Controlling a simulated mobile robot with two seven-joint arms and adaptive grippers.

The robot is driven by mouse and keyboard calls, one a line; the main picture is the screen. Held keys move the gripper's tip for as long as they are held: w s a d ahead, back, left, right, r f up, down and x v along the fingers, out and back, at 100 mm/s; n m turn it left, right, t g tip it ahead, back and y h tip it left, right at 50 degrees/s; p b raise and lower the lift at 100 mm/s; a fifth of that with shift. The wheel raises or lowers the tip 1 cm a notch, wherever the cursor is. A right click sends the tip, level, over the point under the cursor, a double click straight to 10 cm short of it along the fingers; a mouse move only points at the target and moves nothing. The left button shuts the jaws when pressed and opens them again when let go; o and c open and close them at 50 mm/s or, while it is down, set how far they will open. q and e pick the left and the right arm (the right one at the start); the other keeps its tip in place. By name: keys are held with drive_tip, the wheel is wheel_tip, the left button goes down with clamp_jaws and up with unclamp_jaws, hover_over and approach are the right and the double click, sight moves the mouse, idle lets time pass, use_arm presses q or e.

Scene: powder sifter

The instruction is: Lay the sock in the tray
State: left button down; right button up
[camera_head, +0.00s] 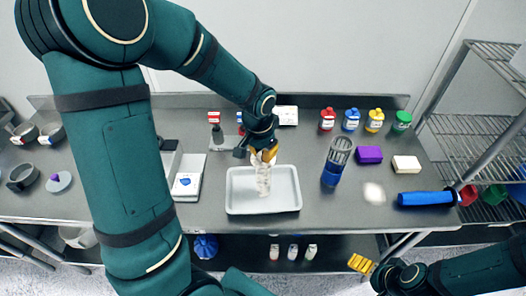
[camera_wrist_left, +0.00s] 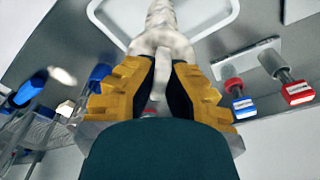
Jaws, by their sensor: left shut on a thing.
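A white tray (camera_head: 284,200) lies on the steel table near its middle. My left gripper (camera_head: 268,155) is above the back part of the tray, shut on a whitish sock (camera_head: 263,180). The sock hangs down over the inside of the tray. I cannot tell whether its lower end touches the tray floor. In the left wrist view the sock (camera_wrist_left: 162,40) runs from between the yellow fingers (camera_wrist_left: 160,85) toward the tray (camera_wrist_left: 232,14). My right gripper (camera_head: 362,264) is low at the right, in front of the table; I cannot tell whether it is open or shut.
A clear cylinder with a blue base (camera_head: 331,175) stands just right of the tray. A scale (camera_head: 188,184) is on its left. A blue roll (camera_head: 425,198), a purple block (camera_head: 369,155), a white block (camera_head: 406,163) and several colored-lid bottles (camera_head: 351,119) occupy the right side.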

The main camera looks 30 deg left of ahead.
use_arm(q)
drive_tip(key=shift+f, duration=0.15)
drive_tip(key=c, duration=1.1)
unclamp_jaws()
drive_tip(key=shift+c, duration=0.2)
drive_tip(key=shift+r, duration=0.35)
wheel_tip(320, 180, up, 12)
drive_tip(key=s+p, duration=0.1)
drive_tip(key=shift+s+f, duration=0.15)
drive_tip(key=shift+s, duration=0.15)
drive_tip(key=shift+a, duration=0.15)
